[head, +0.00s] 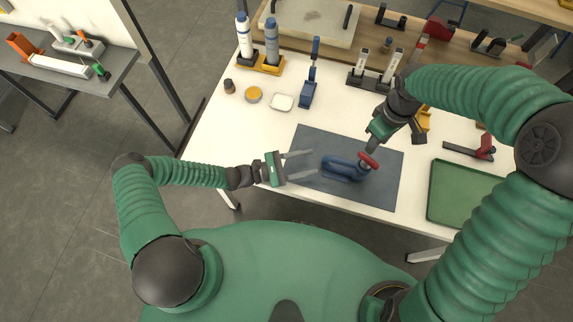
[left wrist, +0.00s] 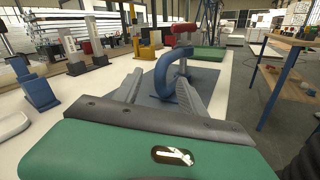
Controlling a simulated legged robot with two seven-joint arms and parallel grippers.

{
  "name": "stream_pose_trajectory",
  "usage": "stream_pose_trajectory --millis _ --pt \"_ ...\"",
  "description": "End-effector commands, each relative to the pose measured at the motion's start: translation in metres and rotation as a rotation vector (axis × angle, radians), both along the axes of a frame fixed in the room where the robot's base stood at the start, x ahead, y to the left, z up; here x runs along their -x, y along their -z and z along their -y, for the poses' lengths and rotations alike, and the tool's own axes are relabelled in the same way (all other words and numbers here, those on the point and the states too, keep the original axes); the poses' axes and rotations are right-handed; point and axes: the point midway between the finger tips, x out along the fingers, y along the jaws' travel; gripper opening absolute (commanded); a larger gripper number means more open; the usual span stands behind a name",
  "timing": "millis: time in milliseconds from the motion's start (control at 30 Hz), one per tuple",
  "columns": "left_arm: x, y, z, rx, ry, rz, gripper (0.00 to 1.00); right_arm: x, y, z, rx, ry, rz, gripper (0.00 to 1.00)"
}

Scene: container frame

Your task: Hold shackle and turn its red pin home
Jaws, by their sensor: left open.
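The blue shackle (head: 343,169) lies on the dark mat (head: 310,199), its rounded bow toward my left gripper. Its red pin (head: 368,160) sticks up at the right end; in the left wrist view the red crossbar (left wrist: 184,27) stands above the blue bow (left wrist: 166,72). My left gripper (head: 314,162) is open and empty, its two fingers pointing right at the bow. In the left wrist view the bow shows just beyond and between the fingertips (left wrist: 160,80). My right gripper (head: 371,147) points down at the red pin from above; whether its fingers close on it is unclear.
A green tray (head: 465,193) lies right of the mat. A blue upright tool (head: 309,85), a white dish (head: 281,102) and a yellow round tin (head: 253,95) stand behind the mat. A red-and-black clamp (head: 478,149) lies at the right. The table's front edge runs below the mat.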

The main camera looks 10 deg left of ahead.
Motion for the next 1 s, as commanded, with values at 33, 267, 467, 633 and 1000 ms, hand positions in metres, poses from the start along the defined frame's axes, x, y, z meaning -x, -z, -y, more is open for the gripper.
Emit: stream_pose_trajectory --millis 33,267,467,633,1000 --pt "-0.004 0.000 0.011 0.001 0.002 -0.002 0.49 0.000 0.000 0.000 0.000 0.000 0.000 0.36" --pt "-0.016 0.000 0.038 0.000 0.001 0.000 0.49 0.000 0.000 0.001 -0.001 0.000 0.000 0.36" --pt "-0.018 0.000 0.040 -0.001 0.001 -0.001 0.49 0.000 0.000 0.000 0.000 0.000 0.000 0.36" --pt "-0.018 0.000 0.040 -0.001 0.001 -0.001 0.38 0.000 0.000 0.000 0.000 0.000 0.000 0.36" --pt "-0.018 0.000 0.040 -0.001 0.000 0.000 0.00 0.000 0.000 0.000 0.000 0.000 0.000 0.36"
